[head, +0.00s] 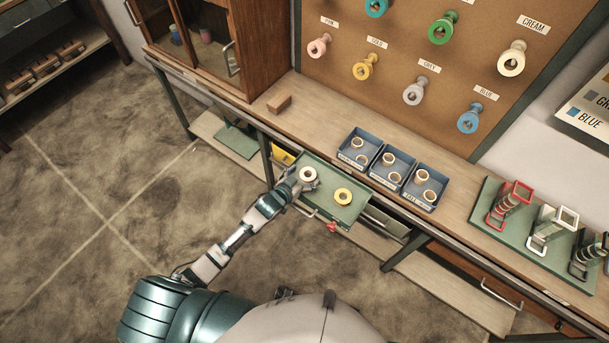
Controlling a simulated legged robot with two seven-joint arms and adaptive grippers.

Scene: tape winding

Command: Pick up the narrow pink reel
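A pink reel (319,46) hangs on the pegboard under a label that reads PINK. A pale, whitish reel (308,174) is at the upper left of the green tray (326,208); I cannot tell whether it has a pink tint. My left gripper (299,181) is right at this pale reel, at its lower left side. The fingers are small and partly merge with the reel, so I cannot tell whether they grip it. My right gripper is out of view.
Blue bins (359,145) with small reels stand on the workbench (310,109) beyond the tray. A brown block (279,103) lies near the cabinet (262,50). Coloured reels hang on the pegboard (395,40). A green mat (487,203) with clamp-like frames is at right.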

